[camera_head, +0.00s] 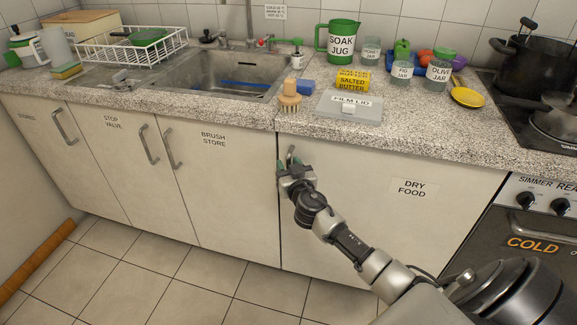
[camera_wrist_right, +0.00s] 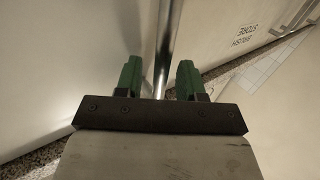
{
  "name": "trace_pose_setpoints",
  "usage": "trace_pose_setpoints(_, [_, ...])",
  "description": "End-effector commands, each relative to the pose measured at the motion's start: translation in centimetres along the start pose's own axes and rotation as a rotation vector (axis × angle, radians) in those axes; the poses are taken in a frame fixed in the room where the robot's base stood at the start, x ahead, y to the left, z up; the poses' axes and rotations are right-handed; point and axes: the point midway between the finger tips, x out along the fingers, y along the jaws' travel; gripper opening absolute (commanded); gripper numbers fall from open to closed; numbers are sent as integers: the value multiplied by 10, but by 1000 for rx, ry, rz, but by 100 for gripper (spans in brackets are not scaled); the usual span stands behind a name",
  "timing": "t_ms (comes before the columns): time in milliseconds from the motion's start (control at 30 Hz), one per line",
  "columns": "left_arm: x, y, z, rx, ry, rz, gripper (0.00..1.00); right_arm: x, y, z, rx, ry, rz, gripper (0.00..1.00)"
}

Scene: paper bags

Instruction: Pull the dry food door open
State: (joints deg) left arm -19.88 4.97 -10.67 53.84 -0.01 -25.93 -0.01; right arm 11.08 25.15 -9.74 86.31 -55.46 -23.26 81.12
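The dry food door (camera_head: 411,215) is the wide white panel at the right of the counter, with a "DRY FOOD" label, and it looks closed. Its metal bar handle (camera_head: 291,154) is near the door's upper left edge. My right gripper (camera_head: 292,168) is at this handle, its green fingertips one on each side. In the right wrist view the handle bar (camera_wrist_right: 168,35) runs between the two fingers of my gripper (camera_wrist_right: 158,76), which stand apart with gaps beside the bar. The handle's lower part is hidden by the gripper. My left gripper is not in view.
The brush store door (camera_head: 225,190) and the stop valve door (camera_head: 110,150) are closed on the left. The oven (camera_head: 535,235) stands at the right. The counter above holds a film lid box (camera_head: 349,108), a brush (camera_head: 289,98) and jars.

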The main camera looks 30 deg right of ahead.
Motion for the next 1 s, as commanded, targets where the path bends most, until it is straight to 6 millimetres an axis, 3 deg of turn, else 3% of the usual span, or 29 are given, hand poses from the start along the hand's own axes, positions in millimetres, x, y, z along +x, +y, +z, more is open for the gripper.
trace_pose_setpoints(267, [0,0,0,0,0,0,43,2,0,0,0,0,-1,39])
trace_pose_setpoints(533, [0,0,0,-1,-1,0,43,2,0,0,0,-1,-1,0])
trace_pose_setpoints(1000, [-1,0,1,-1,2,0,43,-5,-11,1,2,-3,-31,0])
